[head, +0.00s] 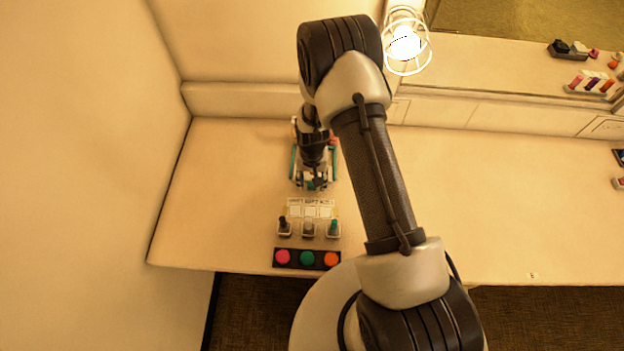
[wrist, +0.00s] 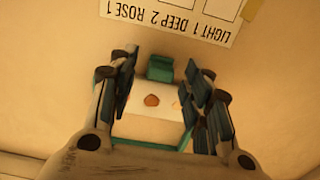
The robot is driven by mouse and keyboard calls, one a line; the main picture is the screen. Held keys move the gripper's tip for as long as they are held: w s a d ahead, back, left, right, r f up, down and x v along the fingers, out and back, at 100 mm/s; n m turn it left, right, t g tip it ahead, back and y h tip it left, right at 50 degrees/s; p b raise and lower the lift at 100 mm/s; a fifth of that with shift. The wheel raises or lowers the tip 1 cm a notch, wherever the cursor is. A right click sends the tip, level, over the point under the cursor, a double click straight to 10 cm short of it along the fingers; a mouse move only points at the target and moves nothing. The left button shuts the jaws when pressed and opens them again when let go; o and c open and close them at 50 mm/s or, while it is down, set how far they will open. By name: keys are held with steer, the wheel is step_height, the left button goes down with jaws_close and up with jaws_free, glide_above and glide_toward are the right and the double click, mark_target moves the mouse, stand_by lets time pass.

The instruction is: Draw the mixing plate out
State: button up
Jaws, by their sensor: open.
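The mixing plate (wrist: 132,125) is a white plate with a brown-orange dab on it, seen in the wrist view between my fingers. A teal block (wrist: 159,68), apparently its handle, stands at its far end, and a teal edge runs along its near end. My gripper (wrist: 160,80) is open, with one finger on each side of the plate and block; contact cannot be told. In the head view my gripper (head: 314,181) points down over the teal-sided holder (head: 293,163), and my arm hides most of the plate.
A card (head: 311,208) reading "LIGHT 1 DEEP 2 ROSE 1" lies in front. Small pots (head: 308,230) and a dark strip (head: 307,268) with pink, green and orange discs stand nearer the counter edge. A caged lamp (head: 406,45) glows behind. The counter (head: 205,200) is clear at left.

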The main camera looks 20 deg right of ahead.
step_height(320, 180, up, 12)
stand_by(0.6)
steer(key=s+r+n+t+b, duration=0.1)
steer(key=s+r, duration=0.2)
steer(key=r, duration=0.7)
steer(key=s+r+t+b, duration=0.1)
steer(key=s+r, duration=0.2)
steer(key=r, duration=0.6)
steer(key=s+r+n+t+b, duration=0.1)
steer(key=s+r, duration=0.3)
steer(key=s, duration=0.5)
steer(key=s+r+n+t, duration=0.1)
steer(key=s+r, duration=0.4)
steer(key=s, duration=0.5)
steer(key=shift+d+n+t+b, duration=0.3)
steer(key=shift+d+b, duration=0.05)
steer(key=shift+d, duration=0.1)
